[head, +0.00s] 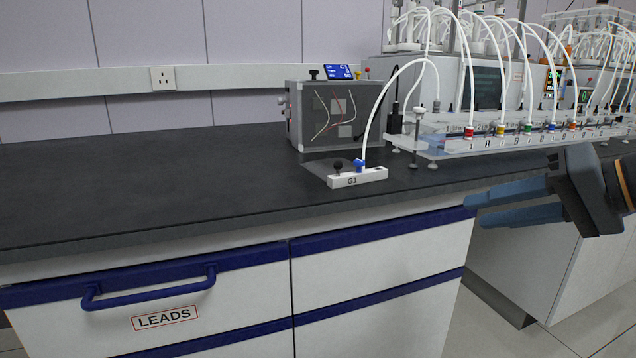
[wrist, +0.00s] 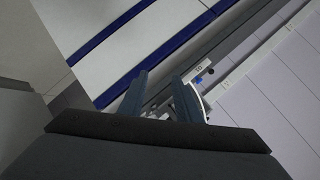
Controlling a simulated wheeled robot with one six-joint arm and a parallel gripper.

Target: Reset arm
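My gripper (head: 485,205) is at the right of the head view, in front of the bench's front edge. Its two blue fingers point left and are spread apart with nothing between them. In the wrist view, the fingers of my gripper (wrist: 157,85) also stand apart and empty. A white block marked G1 (head: 358,178) with a blue fitting and a white tube sits on the bench, left of my gripper and apart from it. The G1 block (wrist: 201,68) shows small in the wrist view, beyond the fingers.
The dark benchtop (head: 150,190) is clear on the left. A grey box (head: 325,112) with wires stands behind the G1 block. A clear rack (head: 500,143) with several tubes and coloured fittings stands above my gripper in the picture. A drawer labelled LEADS (head: 165,318) is closed below.

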